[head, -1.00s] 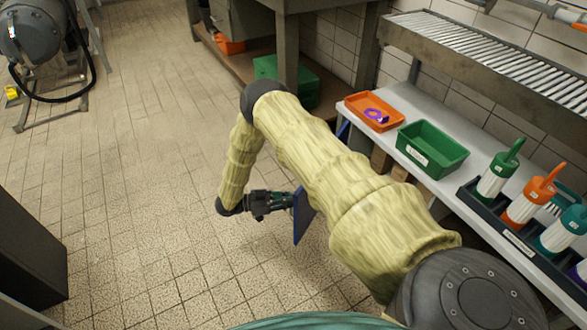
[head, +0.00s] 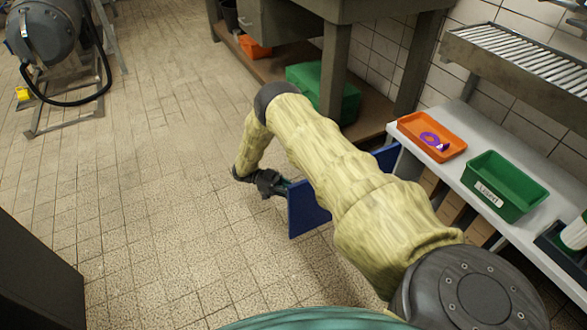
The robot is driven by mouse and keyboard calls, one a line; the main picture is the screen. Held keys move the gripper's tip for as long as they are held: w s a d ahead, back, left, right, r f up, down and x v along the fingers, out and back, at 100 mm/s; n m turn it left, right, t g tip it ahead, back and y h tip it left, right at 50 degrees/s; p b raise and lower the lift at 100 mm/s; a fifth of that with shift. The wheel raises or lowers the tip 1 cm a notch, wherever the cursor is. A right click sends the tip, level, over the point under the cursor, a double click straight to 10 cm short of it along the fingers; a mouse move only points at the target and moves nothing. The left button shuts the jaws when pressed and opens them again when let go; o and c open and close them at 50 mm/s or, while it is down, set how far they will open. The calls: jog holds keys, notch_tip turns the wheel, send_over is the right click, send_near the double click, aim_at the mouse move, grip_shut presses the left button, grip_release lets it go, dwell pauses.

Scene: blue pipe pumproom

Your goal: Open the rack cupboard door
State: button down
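The rack cupboard door is a blue panel (head: 308,208) below the white rack top, standing swung out from the rack. My arm crosses in front of its middle; another blue part (head: 387,157) shows beyond the arm, near the rack. My gripper (head: 282,187) is at the door's outer edge, on the side away from the rack. The fingers are small and dark, so I cannot tell whether they are shut on the door or only touch it. Brown boxes (head: 452,207) show in the open space under the rack top.
On the white rack top (head: 480,130) stand an orange tray (head: 414,124) with a purple item and a green bin (head: 510,180). A workbench with a green crate (head: 341,100) on its lower shelf stands behind.

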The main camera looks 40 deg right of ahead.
jog(key=shift+w+d, duration=0.1)
jog(key=shift+w, duration=0.1)
jog(key=c, duration=1.5)
grip_release()
jog(key=shift+c, duration=0.2)
jog(key=shift+w, duration=0.1)
jog(key=v, duration=0.7)
jog(key=shift+w, duration=0.15)
